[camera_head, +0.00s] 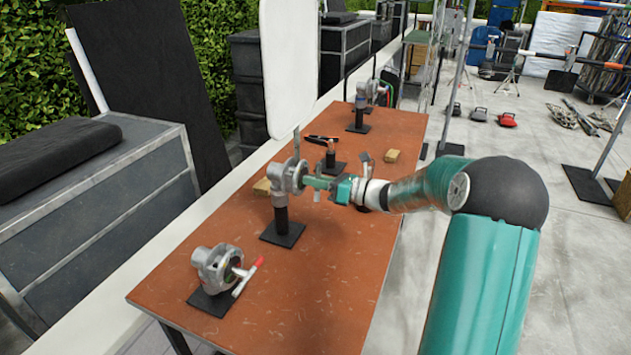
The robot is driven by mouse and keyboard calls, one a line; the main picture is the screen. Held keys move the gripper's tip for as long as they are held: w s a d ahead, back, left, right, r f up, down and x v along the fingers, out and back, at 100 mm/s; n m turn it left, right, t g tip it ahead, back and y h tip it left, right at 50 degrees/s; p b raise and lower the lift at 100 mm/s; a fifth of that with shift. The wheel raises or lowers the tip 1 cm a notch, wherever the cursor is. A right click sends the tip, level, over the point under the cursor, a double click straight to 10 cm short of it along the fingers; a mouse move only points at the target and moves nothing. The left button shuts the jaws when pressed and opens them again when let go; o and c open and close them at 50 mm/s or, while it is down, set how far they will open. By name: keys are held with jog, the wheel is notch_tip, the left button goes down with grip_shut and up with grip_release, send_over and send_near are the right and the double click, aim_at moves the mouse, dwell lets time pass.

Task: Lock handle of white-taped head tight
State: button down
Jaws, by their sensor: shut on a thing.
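A grey metal head (288,177) stands upright on a black post with a square base in the middle of the orange-brown table (330,270). My gripper (308,183) reaches in from the right and meets this head's right side. Its green fingers are shut on what seems to be the head's handle, mostly hidden by the fingers. A second grey head (217,268) sits low on a black base at the near left, with a red-tipped handle (247,274). A third head (362,95) stands at the far end.
Between the middle and far heads are a small post on a black base (333,163), a dark tool (322,139) and wooden blocks (391,155). The table's near right part is clear. Dark cases (85,215) line the left side.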

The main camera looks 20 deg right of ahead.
jog(key=m, duration=0.7)
jog(key=shift+f, duration=0.1)
jog(key=m, duration=0.4)
jog(key=shift+d, duration=0.1)
jog(key=shift+m, duration=1.7)
jog(key=c, duration=1.3)
grip_release()
jog(key=v, duration=1.3)
jog(key=shift+s+d, duration=0.2)
jog(key=shift+s, duration=0.1)
